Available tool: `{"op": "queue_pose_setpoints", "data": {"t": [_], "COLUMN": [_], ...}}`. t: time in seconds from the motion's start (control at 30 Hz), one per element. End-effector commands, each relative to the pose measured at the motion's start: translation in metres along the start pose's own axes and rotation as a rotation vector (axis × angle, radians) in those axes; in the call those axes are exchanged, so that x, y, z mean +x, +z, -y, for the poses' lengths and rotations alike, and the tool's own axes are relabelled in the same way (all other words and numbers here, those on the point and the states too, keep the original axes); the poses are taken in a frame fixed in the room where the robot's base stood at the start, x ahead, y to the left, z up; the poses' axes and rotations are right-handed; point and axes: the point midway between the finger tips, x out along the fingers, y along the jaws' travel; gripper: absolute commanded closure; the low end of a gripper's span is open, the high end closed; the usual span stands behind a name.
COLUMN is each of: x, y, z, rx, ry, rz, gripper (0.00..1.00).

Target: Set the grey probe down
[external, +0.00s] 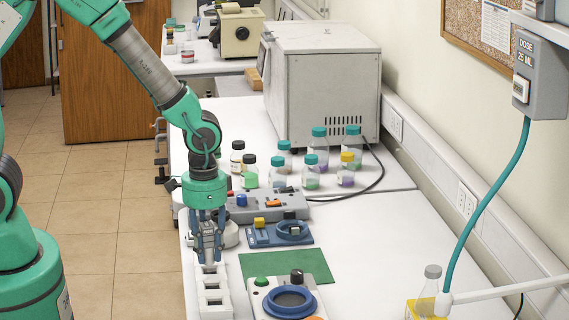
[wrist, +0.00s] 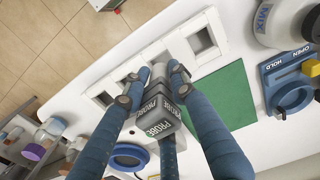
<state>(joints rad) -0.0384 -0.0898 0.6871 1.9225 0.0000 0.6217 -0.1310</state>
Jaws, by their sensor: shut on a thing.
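My gripper (external: 208,232) points down at the near left of the white bench, and its fingertips also show in the wrist view (wrist: 154,88). In the external view the fingers largely hide the probe. The probe is over or at the far end of a white rack (external: 215,300) with square slots, which also shows in the wrist view (wrist: 176,46). I cannot tell whether the probe touches the rack or sits in a slot.
A green mat (external: 300,265) lies right of the rack. A blue-ringed device (external: 288,297) stands in front of it, and a blue unit with a yellow knob (external: 276,235) behind it. Several capped bottles (external: 318,155) stand farther back beside a grey box (external: 320,80).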

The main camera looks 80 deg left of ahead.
Motion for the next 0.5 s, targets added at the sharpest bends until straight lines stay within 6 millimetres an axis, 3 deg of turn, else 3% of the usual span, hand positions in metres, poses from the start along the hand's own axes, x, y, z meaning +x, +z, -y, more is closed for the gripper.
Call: {"op": "queue_pose_setpoints", "data": {"t": [0.27, 0.5], "x": [-0.003, -0.007], "y": [-0.006, -0.026], "z": [-0.002, -0.007], "rx": [0.006, 0.027], "ry": [0.001, 0.006], "rz": [0.000, 0.002], "gripper": [1.00, 1.00]}}
